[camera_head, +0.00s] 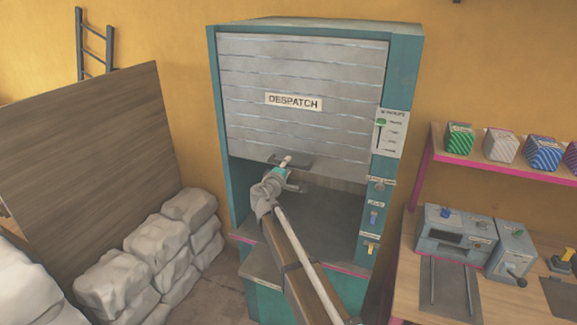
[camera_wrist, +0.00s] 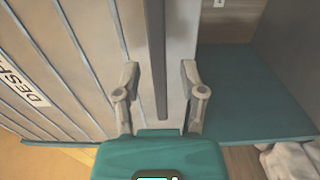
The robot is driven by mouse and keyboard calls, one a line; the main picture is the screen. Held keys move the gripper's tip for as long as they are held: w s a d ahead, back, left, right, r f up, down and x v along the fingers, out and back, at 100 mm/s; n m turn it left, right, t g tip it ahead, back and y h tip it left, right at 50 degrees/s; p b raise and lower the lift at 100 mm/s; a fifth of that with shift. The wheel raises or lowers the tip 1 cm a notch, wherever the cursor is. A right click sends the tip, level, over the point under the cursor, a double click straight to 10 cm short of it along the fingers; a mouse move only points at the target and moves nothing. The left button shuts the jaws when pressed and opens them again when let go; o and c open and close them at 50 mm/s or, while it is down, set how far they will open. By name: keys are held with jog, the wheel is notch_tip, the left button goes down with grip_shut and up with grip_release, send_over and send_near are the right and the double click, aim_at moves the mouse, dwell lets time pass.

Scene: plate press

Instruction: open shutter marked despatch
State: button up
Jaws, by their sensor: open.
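The grey slatted shutter (camera_head: 300,75) carries a DESPATCH label (camera_head: 293,102) and sits in a teal cabinet (camera_head: 402,60). It is partly raised, with an open gap below its lower edge. A dark handle bar (camera_head: 303,161) runs along the lower part of the shutter. My gripper (camera_head: 284,167) is at this bar and hides part of it. In the wrist view, my gripper (camera_wrist: 160,75) is open, with the dark bar (camera_wrist: 157,50) between its two fingers. The shutter's slats (camera_wrist: 70,60) and label (camera_wrist: 25,87) show at the left.
A slider panel (camera_head: 389,133) and several small switches line the cabinet's right post. White sacks (camera_head: 155,240) are stacked at the lower left beside a wooden board (camera_head: 90,155). A shelf with several patterned boxes and a bench with small machines (camera_head: 455,232) stand at the right.

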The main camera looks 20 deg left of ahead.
jog(key=s, duration=1)
jog(key=shift+s+d, duration=0.2)
jog(key=shift+s, duration=0.2)
jog(key=w+d+f+m+g+h+b, duration=0.15)
jog(key=d+f+m+g+h, duration=0.3)
jog(key=d, duration=1.15)
jog(key=w+d+f+m+g+h+b, duration=0.15)
jog(key=d+f+m+g, duration=0.4)
jog(key=d, duration=1.05)
jog(key=s+d+f+m+g+y+b, duration=0.1)
jog(key=s+d+f+m+g+y, duration=0.1)
jog(key=s+d+f+m+g, duration=0.2)
jog(key=s+d+f+m+g+y+b, duration=0.1)
jog(key=s+d+f+m+g+y, duration=0.2)
jog(key=s+d+f, duration=0.6)
jog(key=s+d+m+g, duration=0.1)
jog(key=s+d, duration=0.2)
jog(key=d, duration=0.5)
jog(key=shift+s+d+f, duration=0.15)
jog(key=shift+s+f, duration=0.15)
jog(key=shift+f, duration=0.1)
